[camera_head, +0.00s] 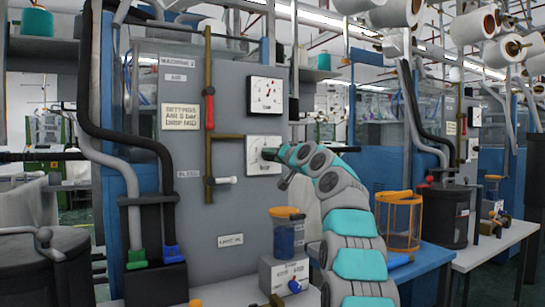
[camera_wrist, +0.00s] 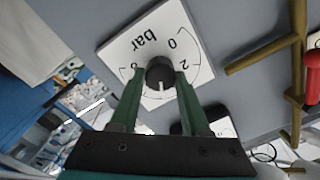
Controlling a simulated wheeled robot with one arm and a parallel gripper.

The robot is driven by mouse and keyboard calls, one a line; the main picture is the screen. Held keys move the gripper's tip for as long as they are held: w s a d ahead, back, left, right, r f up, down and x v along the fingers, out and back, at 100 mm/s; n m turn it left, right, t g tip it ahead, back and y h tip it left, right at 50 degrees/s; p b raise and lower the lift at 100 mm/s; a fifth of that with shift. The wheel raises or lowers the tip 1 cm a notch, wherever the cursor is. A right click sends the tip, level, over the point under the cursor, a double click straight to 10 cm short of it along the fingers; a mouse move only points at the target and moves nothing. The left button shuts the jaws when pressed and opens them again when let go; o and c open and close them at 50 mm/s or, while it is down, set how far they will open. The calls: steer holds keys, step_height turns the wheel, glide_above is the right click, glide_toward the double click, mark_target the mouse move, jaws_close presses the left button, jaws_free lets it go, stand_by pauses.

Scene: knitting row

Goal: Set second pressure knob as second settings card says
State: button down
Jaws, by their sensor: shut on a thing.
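The settings card (camera_head: 185,117) is on the grey panel of the nearest machine, under a label that seems to read "MACHINE 2". The pressure knob (camera_wrist: 160,70) is dark and round, at the centre of a white dial plate (camera_wrist: 128,49) marked "bar", with 0 and 2 legible. A pale mark on the knob points toward the bottom of the wrist view. My gripper (camera_wrist: 160,77) is shut on the knob, one finger each side. In the head view my gripper (camera_head: 270,155) hides the knob on the lower plate.
A red-handled lever (camera_head: 209,108) and brass rods are to the left. An orange basket (camera_head: 398,220) stands on the table to the right.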

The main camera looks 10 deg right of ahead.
stand_by(0.6)
steer(key=shift+c, duration=1.9)
jaws_free()
steer(key=shift+s, duration=0.1)
steer(key=shift+s+d+f+b, duration=0.1)
steer(key=shift+s+d+b, duration=0.15)
steer(key=shift+s+b, duration=0.3)
steer(key=b+v, duration=0.3)
steer(key=v, duration=0.3)
steer(key=shift+s, duration=0.15)
